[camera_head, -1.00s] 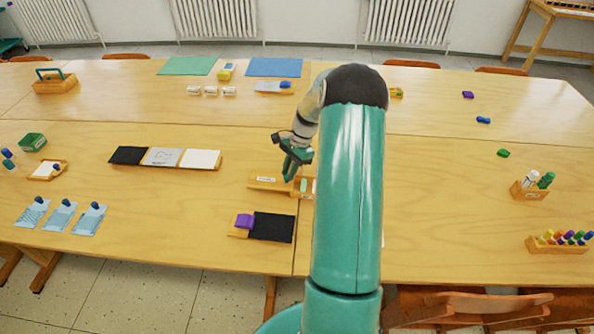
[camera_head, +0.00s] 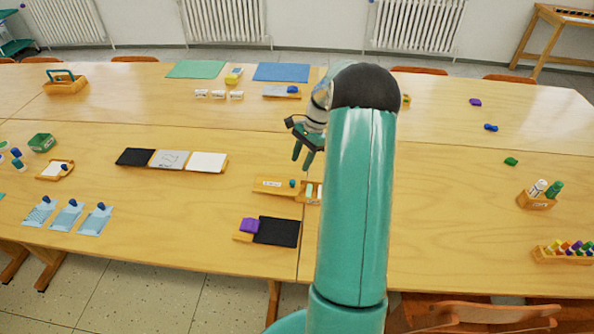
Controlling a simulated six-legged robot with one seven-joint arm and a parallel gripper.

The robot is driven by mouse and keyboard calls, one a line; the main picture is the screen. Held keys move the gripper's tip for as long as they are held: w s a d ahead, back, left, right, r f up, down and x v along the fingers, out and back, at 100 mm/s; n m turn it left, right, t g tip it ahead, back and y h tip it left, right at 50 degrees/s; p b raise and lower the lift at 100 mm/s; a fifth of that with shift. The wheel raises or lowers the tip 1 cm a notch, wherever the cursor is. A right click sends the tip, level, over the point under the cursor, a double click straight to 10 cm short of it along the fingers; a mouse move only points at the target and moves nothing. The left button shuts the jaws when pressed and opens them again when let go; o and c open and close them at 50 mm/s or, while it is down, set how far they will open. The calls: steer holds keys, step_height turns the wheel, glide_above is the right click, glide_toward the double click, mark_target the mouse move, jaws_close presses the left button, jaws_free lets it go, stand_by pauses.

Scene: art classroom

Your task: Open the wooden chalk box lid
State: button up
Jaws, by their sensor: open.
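The wooden chalk box (camera_head: 302,199) is on the table in front of me, its right part hidden behind my arm. Its wooden lid (camera_head: 277,187), with a pale label and a small teal knob at its right end, lies to the left. White and pale green pieces, seemingly chalk (camera_head: 310,191), show uncovered just right of the lid. My gripper (camera_head: 303,164) is open and empty, its teal fingers pointing down above and behind the box, apart from the knob.
Black, grey and white panels (camera_head: 171,159) lie to the left. A holder with bottles (camera_head: 537,202) stands right. The table between the panels and lid is clear.

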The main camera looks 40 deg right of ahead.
steer(key=v, duration=0.7)
steer(key=shift+r, duration=0.1)
steer(key=s+a+r+n+t+h, duration=0.15)
steer(key=a+r+n, duration=0.25)
steer(key=a+r, duration=0.5)
steer(key=s+a+r+n+g+h, duration=0.15)
steer(key=a+r+n, duration=0.4)
steer(key=a, duration=0.75)
steer(key=s+a+r+n+t+h, duration=0.1)
steer(key=s+a+n+t, duration=0.4)
steer(key=s+a+n, duration=0.4)
steer(key=s+a, duration=0.6)
steer(key=a, duration=0.1)
steer(key=shift+a+r+n, duration=0.15)
steer(key=shift+r+n, duration=0.05)
steer(key=shift+n, duration=0.15)
